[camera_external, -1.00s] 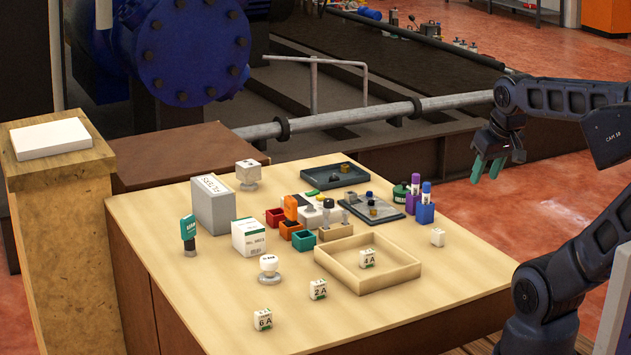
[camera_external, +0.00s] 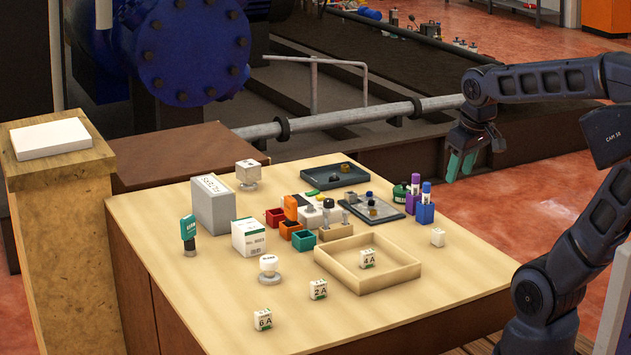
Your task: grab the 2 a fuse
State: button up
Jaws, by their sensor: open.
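The 2 A fuse (camera_external: 318,290) is a small white block with a dark label and some green, standing on the light wooden table (camera_external: 215,310) near its front edge. The 6 A fuse (camera_external: 263,320) stands to its left and nearer the front. The 4 A fuse (camera_external: 367,259) is inside the shallow wooden tray (camera_external: 388,276). My gripper (camera_external: 460,167) has green fingers, is open and empty, and hangs in the air at the upper right, well away from the 2 A fuse.
A white knob-like piece (camera_external: 269,268) stands left of and behind the 2 A fuse. Small coloured bins (camera_external: 303,240), a white box (camera_external: 248,237) and a grey box (camera_external: 212,205) stand farther back. The table's front right is clear.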

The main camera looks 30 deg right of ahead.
jog(key=w+a+f+n+g, duration=0.1)
jog(key=w+a+f+n, duration=0.1)
jog(key=w+a+n, duration=0.5)
jog(key=n+g+h, duration=0.2)
jog(key=n+g, duration=0.1)
jog(key=n, duration=0.5)
send_near(318, 281)
jog(key=f, duration=0.3)
jog(key=d+f, duration=0.1)
jog(key=f, duration=0.6)
jog(key=shift+s+d+f, duration=0.2)
jog(key=shift+s+d, duration=0.05)
jog(key=shift+d, duration=0.05)
grip_shut()
